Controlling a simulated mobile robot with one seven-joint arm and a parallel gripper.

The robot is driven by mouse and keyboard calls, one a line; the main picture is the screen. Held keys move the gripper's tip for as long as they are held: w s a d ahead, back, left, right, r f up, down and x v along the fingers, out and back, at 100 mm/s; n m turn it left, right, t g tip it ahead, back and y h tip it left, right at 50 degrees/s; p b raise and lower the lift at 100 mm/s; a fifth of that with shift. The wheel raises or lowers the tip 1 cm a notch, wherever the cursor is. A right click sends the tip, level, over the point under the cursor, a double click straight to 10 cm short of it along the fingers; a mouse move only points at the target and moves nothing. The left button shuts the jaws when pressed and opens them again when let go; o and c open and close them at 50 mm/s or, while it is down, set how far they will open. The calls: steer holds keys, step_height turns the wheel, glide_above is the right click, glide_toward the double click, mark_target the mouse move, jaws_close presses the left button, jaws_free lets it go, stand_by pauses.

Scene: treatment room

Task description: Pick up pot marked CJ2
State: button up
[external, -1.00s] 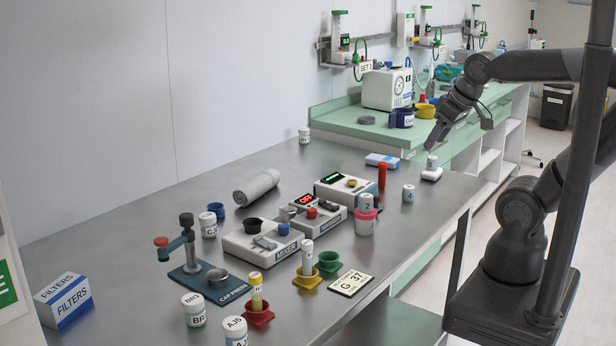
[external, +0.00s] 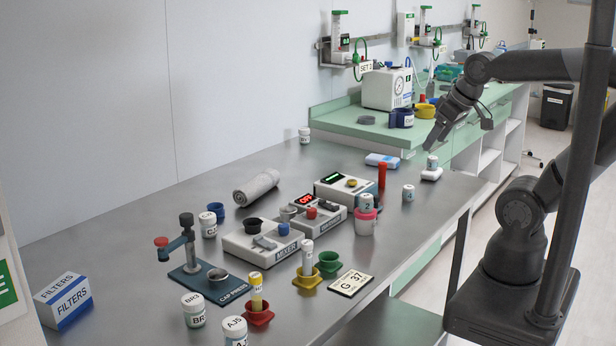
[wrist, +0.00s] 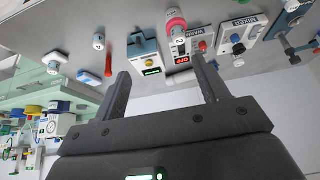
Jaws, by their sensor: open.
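Several white-lidded pots stand on the steel bench. One (external: 208,224), at the left beside a blue cup, has a label that seems to start with CJ; its last character is unclear. My gripper (external: 431,146) is open and empty, above and close to that pot in the picture. Its fingers (wrist: 163,88) are spread in the wrist view, with nothing between them.
A red cylinder (external: 382,176), small pot (external: 408,193), blue-white box (external: 382,160) and devices such as the mixer (external: 262,241) crowd the bench. A press (external: 190,250) and FILTERS box (external: 62,301) stand left. The bench's right front corner is fairly clear.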

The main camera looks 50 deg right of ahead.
steer(key=w+a+r+n, duration=0.1)
steer(key=w+a+r, duration=0.15)
steer(key=w, duration=0.45)
steer(key=w+a+r+n, duration=0.2)
steer(key=w+a, duration=0.1)
steer(key=w, duration=0.4)
steer(key=n+g+y, duration=0.2)
steer(key=n+y, duration=0.1)
steer(key=n, duration=0.2)
glide_above(208, 216)
steer(key=s+d, duration=0.2)
steer(key=s, duration=0.1)
step_height(208, 216, down, 21)
steer(key=x, duration=0.5)
steer(key=shift+w, duration=0.2)
steer(key=shift+x, duration=2.85)
steer(key=shift+w+d, duration=0.1)
